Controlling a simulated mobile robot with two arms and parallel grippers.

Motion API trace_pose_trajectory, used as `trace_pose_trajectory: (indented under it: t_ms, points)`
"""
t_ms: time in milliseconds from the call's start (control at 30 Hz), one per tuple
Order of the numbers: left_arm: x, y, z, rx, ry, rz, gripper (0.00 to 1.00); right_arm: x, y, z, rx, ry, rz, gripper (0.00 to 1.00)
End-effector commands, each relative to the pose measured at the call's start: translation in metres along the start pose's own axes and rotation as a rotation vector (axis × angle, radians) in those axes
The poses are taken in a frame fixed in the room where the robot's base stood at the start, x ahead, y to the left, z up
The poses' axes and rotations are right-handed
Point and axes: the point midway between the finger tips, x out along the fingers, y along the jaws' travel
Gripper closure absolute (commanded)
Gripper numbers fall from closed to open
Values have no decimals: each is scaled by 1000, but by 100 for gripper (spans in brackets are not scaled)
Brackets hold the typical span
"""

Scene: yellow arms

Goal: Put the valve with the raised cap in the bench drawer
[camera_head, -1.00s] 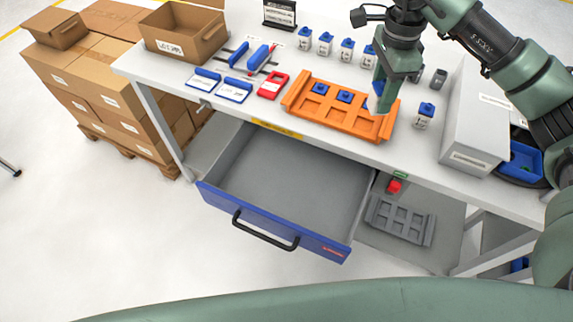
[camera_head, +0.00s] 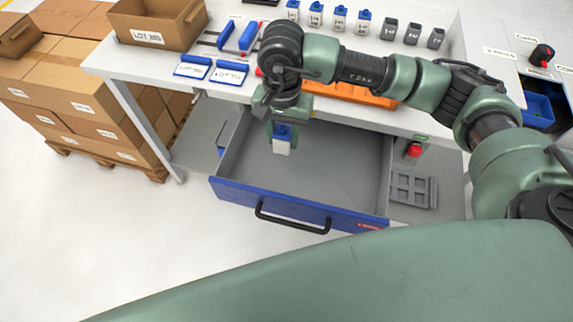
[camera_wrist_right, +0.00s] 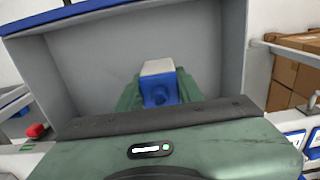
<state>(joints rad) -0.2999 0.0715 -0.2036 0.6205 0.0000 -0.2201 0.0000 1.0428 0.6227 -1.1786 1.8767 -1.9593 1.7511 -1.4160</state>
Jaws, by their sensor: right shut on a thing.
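My right gripper (camera_head: 283,128) hangs over the open bench drawer (camera_head: 300,204), pointing down. It is shut on a valve (camera_head: 282,146) with a blue top and a white body, held upright above the drawer's grey floor. In the right wrist view the valve (camera_wrist_right: 158,88) sits between the green fingers, with the grey drawer walls around it. The drawer has a blue front with a black handle and is otherwise empty. Whether the valve's cap is raised cannot be told. My left gripper does not show.
Several blue-topped valves (camera_head: 340,17) and grey blocks (camera_head: 412,34) stand along the back of the bench. My right arm partly hides the orange tray (camera_head: 345,93). A red button (camera_head: 414,150) and a grey rack (camera_head: 410,188) are right of the drawer. Cardboard boxes (camera_head: 75,95) stand at left.

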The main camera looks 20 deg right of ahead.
Motion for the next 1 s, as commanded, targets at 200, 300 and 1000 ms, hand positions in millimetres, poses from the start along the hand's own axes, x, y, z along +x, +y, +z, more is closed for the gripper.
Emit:
trace_pose_trajectory:
  t_ms: [200, 300, 1000]
  points:
    - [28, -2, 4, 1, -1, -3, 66, 58, 0, 0, 1, -2, 1, 100]
    - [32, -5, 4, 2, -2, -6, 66, 68, 0, 0, 1, 0, 0, 100]
    - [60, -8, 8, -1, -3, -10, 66, 128, 0, -1, 2, 1, -1, 100]
